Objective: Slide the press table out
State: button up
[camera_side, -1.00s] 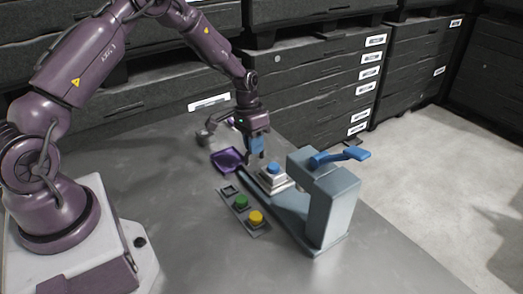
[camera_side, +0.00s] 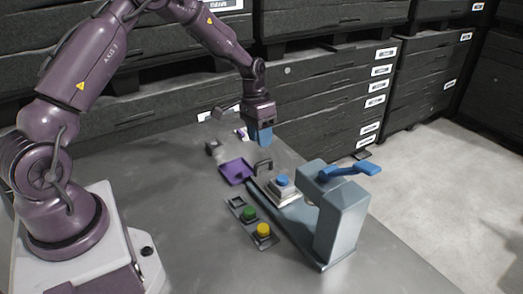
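The grey-blue press (camera_side: 340,222) with a blue lever (camera_side: 350,170) stands on the metal table. Its low bed extends toward the back left. The press table, a silver block (camera_side: 283,194) with a blue round piece (camera_side: 282,181) on top, sits on this bed, clear of the press head. A dark arched handle (camera_side: 263,166) stands beyond the block. My gripper (camera_side: 262,143), with blue fingers, is above the handle, apart from it and pointing down. The fingers overlap from this side, so any gap between them is hidden.
A purple tray (camera_side: 236,172) lies left of the handle. A dark holder (camera_side: 239,205) with a green piece (camera_side: 248,213) and a yellow piece (camera_side: 263,230) lies left of the press. Black crates (camera_side: 330,95) line the back. The table's front is clear.

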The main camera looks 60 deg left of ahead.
notch_tip(320, 180, up, 7)
jog(key=a, duration=0.1)
jog(key=shift+a+r, duration=0.15)
jog(key=shift+a, duration=0.1)
jog(key=s+d+r+t, duration=0.2)
jog(key=s+d+r, duration=0.2)
jog(key=s, duration=0.4)
jog(key=s+d+r+t+y, duration=0.1)
jog(key=s+d+r, duration=0.4)
jog(key=s+r, duration=0.2)
jog(key=s+d+r+t+y, duration=0.1)
jog(key=s+d+r, duration=0.3)
jog(key=s, duration=0.5)
jog(key=shift+s+d+r+t, duration=0.3)
jog(key=shift+r+t, duration=0.4)
jog(key=shift+t, duration=0.1)
